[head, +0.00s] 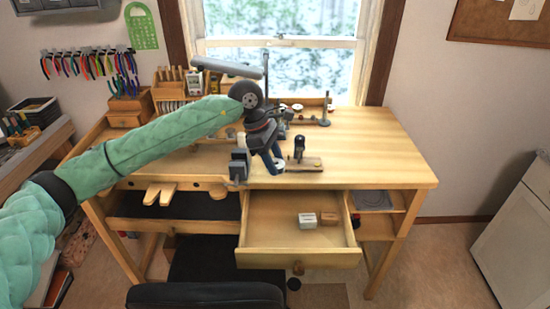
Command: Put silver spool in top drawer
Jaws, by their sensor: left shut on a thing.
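My left gripper (277,170) reaches in from the left and points down at the front part of the workbench top, left of a small wooden base. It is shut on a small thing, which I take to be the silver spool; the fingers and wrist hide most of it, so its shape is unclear. The top drawer (255,238) under the bench top is pulled open toward me, below and right of the gripper. A whitish box (307,220) and a small wooden block (329,218) lie in it, with bare floor around them. My right gripper is not in view.
A dark vise (238,166) is at the bench's front edge, just left of the gripper. A black tool on a wooden base (302,163) stands to its right. The bench's right side (380,150) is clear. A dark chair back (205,294) is in front.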

